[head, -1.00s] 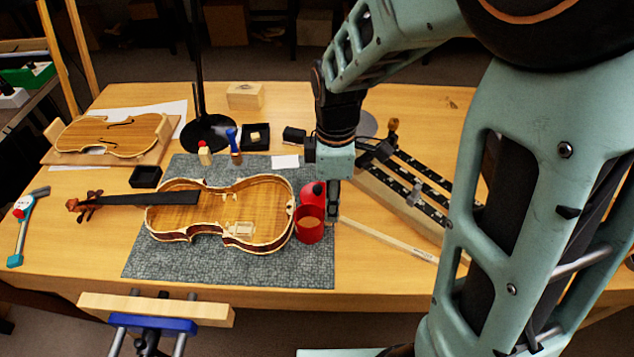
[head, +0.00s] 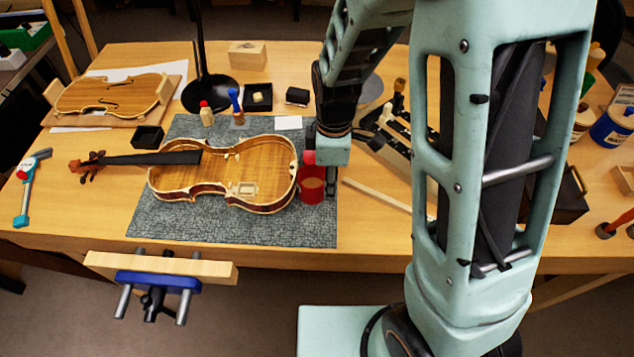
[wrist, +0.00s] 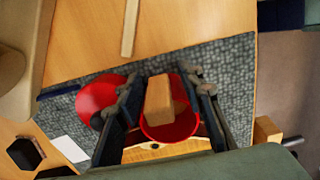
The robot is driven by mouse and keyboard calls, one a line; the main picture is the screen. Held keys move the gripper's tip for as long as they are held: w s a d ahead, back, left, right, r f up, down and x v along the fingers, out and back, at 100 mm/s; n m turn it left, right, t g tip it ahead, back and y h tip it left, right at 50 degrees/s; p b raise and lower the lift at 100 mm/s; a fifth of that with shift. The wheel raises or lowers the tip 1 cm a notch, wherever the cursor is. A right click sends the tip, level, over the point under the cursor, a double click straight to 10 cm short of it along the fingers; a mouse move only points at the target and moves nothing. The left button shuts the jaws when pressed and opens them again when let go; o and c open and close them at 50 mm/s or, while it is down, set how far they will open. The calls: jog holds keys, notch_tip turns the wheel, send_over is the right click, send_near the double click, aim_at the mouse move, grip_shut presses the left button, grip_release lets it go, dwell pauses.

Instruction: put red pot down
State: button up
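The red pot (head: 312,188) stands upright at the mat's right edge, by the violin body's right end; whether its base touches the mat is hard to tell. A brown wooden piece (wrist: 160,102), seemingly its handle, rises between my fingers in the wrist view. My gripper (wrist: 163,88) points down over the pot, with a finger on each side of the wooden piece. Narrow gaps show on both sides, so it looks open. In the head view my gripper (head: 331,187) is at the pot's right side, its fingertips partly hidden.
Another red object (wrist: 98,98) stands close beside the pot. The violin body (head: 230,175) lies left of it on the grey mat (head: 240,228). A wooden strip (head: 375,195) lies to the right. The mat's front part is clear. A vise (head: 160,275) sits at the front edge.

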grip_shut()
